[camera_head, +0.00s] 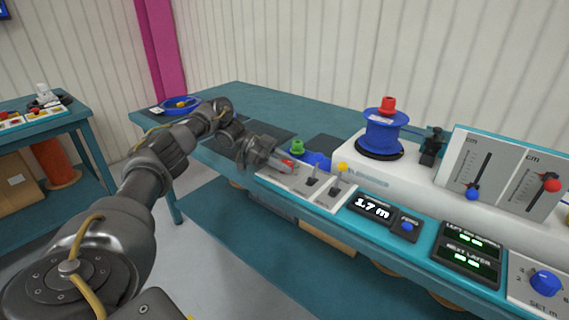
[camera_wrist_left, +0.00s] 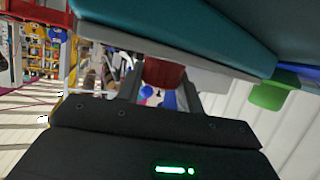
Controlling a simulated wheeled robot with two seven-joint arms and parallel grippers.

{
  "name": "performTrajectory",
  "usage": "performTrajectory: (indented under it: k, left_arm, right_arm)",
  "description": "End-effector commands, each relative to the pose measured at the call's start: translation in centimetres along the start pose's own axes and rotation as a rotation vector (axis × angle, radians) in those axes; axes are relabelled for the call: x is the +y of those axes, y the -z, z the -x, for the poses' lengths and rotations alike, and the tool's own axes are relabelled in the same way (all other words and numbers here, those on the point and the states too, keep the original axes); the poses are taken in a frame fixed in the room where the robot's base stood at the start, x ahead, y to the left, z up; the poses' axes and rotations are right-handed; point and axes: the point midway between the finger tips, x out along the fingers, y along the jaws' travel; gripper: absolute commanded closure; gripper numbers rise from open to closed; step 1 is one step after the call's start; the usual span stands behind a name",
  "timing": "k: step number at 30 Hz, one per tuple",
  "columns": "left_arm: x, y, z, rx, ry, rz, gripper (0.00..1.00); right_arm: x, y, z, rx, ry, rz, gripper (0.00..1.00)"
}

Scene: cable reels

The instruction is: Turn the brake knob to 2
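A red knob (camera_head: 287,162) sits on a light panel (camera_head: 273,175) at the left end of the console, and its markings cannot be read. My left gripper (camera_head: 268,160) reaches this knob from the left and partly covers the panel. In the left wrist view the red knob (camera_wrist_left: 164,73) shows between the two fingers (camera_wrist_left: 163,92), close to both. I cannot tell whether the fingers touch it. No label names the brake knob legibly. My right gripper is not in view.
Two levers (camera_head: 312,182) stand just right of the red knob. A green knob (camera_head: 297,147) is behind it. A blue reel (camera_head: 381,135) stands on the white housing. A display reads 1.7 m (camera_head: 373,207). A blue dial (camera_head: 545,283) is at the lower right.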

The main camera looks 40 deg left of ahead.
Motion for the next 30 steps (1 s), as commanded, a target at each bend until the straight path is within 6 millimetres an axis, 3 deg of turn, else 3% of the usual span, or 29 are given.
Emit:
performTrajectory:
  k: [1, 5, 17, 30]
  left_arm:
    - [0.0, 0.0, -0.1, 0.0, -0.003, 0.0, 0.57]
    - [0.1, 0.0, -0.1, 0.0, -0.001, 0.0, 0.42]
    - [0.0, -0.1, 0.4, 0.0, -0.001, 0.001, 0.42]
    - [0.0, 0.0, 4.2, -0.002, -0.003, 0.0, 0.42]
  right_arm:
    - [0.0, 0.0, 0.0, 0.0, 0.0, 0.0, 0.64]
    - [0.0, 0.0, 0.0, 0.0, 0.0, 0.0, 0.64]
    - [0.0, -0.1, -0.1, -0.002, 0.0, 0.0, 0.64]
    - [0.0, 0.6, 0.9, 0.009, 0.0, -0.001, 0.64]
